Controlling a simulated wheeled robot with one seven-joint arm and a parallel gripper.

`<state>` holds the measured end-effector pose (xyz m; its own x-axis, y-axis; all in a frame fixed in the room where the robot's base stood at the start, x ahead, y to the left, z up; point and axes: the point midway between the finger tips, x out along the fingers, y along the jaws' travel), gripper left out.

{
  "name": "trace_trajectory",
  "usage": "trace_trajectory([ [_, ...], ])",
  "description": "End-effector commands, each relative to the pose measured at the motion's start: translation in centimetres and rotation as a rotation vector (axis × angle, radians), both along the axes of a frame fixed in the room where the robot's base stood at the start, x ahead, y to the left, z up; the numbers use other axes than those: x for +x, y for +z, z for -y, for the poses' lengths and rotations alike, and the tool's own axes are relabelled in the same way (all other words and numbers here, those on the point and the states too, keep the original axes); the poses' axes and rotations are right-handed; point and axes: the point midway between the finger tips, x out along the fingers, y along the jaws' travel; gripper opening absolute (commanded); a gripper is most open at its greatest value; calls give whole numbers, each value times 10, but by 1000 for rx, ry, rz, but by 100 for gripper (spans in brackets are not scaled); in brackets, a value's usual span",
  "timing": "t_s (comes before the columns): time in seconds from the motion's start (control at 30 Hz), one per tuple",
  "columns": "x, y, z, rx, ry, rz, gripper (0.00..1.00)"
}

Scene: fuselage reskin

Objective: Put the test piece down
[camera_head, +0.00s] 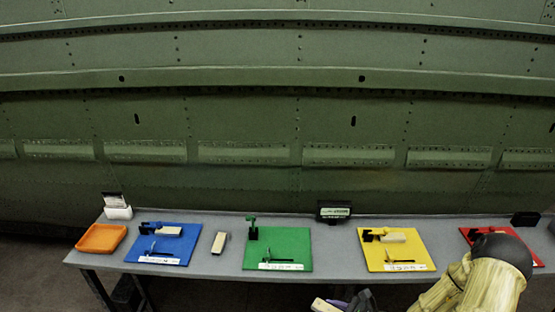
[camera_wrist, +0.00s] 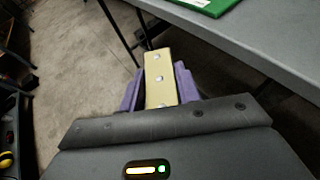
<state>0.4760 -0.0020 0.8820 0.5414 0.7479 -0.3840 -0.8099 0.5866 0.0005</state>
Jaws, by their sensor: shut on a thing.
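The test piece (camera_wrist: 160,78) is a cream-coloured bar with a few rivet-like dots along its face. My gripper (camera_wrist: 158,92) has purple fingers shut on both sides of it in the wrist view, with the floor behind it. In the head view the held piece (camera_head: 322,305) and my gripper (camera_head: 350,302) show at the bottom edge, in front of the grey table (camera_head: 224,274) and below its front edge. The green mat (camera_head: 290,235) on the table carries a small dark and green fixture and no cream piece.
Blue (camera_head: 180,229), yellow (camera_head: 385,256) and red (camera_head: 482,236) mats lie on the table. Similar cream pieces sit on the blue and yellow mats. A loose one (camera_head: 219,242) lies on bare table between blue and green. An orange tray (camera_head: 101,238) is at left.

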Motion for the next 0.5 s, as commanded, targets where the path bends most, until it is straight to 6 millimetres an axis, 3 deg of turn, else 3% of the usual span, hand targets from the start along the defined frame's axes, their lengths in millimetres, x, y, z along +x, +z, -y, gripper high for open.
trace_trajectory([
  [0.27, 1, 3, -6, 3, -25, 0, 9],
  [0.5, 4, 8, -15, 2, -191, -5, 9],
])
